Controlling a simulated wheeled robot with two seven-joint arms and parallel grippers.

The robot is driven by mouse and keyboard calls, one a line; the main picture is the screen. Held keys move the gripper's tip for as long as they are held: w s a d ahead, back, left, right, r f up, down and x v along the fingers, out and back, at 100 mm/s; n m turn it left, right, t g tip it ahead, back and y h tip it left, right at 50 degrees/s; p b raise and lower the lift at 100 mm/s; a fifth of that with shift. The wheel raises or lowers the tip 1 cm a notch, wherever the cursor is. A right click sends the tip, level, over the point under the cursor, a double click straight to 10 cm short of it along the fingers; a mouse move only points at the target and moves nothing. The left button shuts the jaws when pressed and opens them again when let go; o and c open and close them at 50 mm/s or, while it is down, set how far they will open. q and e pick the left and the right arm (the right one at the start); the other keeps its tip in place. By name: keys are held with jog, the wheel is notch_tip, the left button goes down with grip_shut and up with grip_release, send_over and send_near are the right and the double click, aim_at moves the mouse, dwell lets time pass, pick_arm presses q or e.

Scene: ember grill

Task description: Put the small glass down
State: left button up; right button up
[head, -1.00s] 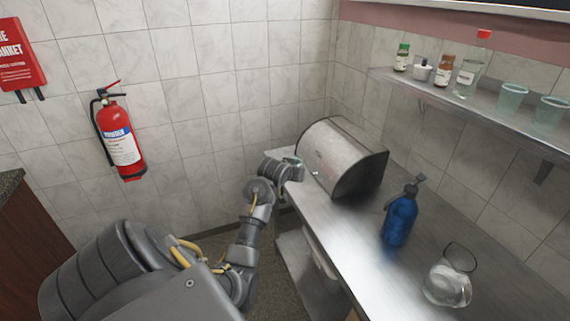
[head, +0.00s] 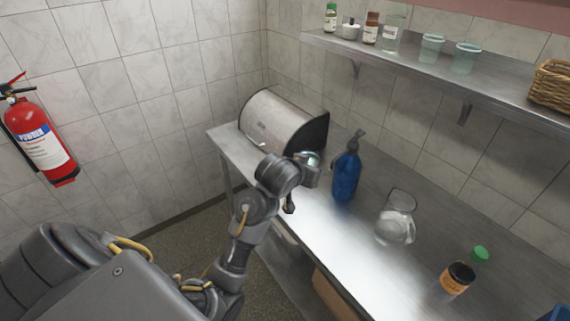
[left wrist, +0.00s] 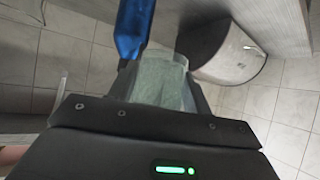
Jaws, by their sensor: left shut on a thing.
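The small glass (left wrist: 162,82) is a pale greenish, clear tumbler in the left wrist view, held between the dark fingers. In the head view only a bit of it (head: 313,158) shows at the end of my left arm. My left gripper (head: 308,172) is shut on the glass, above the steel counter (head: 280,210), between the bread bin and the blue spray bottle. Whether the glass touches the counter cannot be told, as the gripper hides its lower part. My right gripper is in no view.
A steel bread bin (head: 280,122) stands at the back left. A blue spray bottle (head: 346,175) is just right of the gripper. A glass jug (head: 396,218), an orange-labelled jar (head: 457,279) and a green cap (head: 480,253) lie further right. The wall shelf (head: 410,65) holds tumblers and bottles.

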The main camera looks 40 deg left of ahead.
pick_arm(q)
jog(key=s+d+f+m+h+b, duration=0.1)
jog(key=s+d+f+b, duration=0.3)
jog(key=d+b, duration=0.3)
jog(key=shift+s+d+f+b, duration=0.2)
jog(key=shift+d+f+b, duration=0.2)
jog(key=shift+b, duration=0.85)
jog(key=shift+a, duration=0.15)
